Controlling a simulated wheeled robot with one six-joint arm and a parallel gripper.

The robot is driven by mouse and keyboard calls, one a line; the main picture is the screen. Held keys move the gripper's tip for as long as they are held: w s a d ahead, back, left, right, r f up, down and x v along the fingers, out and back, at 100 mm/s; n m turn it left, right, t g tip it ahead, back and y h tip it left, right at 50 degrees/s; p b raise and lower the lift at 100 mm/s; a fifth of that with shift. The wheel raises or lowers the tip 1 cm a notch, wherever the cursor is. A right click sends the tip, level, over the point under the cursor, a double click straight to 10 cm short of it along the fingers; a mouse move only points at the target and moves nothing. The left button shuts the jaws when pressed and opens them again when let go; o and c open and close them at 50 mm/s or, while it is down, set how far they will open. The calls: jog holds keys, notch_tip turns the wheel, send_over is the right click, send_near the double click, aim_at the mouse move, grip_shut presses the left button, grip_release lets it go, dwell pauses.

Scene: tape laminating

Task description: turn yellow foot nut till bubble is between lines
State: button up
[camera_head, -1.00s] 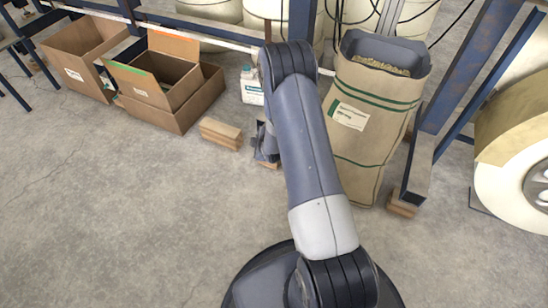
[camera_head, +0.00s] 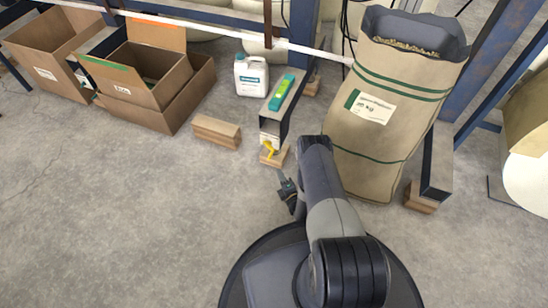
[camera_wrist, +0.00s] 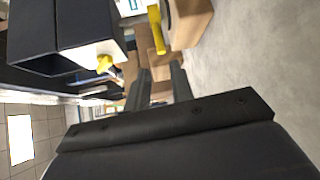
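The yellow foot nut (camera_head: 270,150) shows at the near end of a dark steel beam (camera_head: 294,104), above a wooden block (camera_head: 281,157). In the wrist view I see two yellow parts, an upright one (camera_wrist: 157,30) and a smaller one (camera_wrist: 104,64) by the beam's open end (camera_wrist: 35,65); I cannot tell which is the nut. A green spirit level (camera_head: 281,92) lies on top of the beam; its bubble and lines are too small to read. My gripper (camera_head: 284,180) is just in front of the nut, apart from it. Its fingers (camera_wrist: 160,78) are spread and empty.
A white jug (camera_head: 251,76) stands behind the beam. A tall paper sack (camera_head: 375,115) stands close on the right. A wooden block (camera_head: 216,131) and cardboard boxes (camera_head: 150,85) are on the left. The concrete floor in front is clear.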

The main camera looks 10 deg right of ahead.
aim_at(272, 152)
jog(key=b+x, duration=0.4)
jog(key=x, duration=0.6)
jog(key=shift+s+f, duration=0.1)
jog(key=shift+w, duration=0.45)
grip_shut()
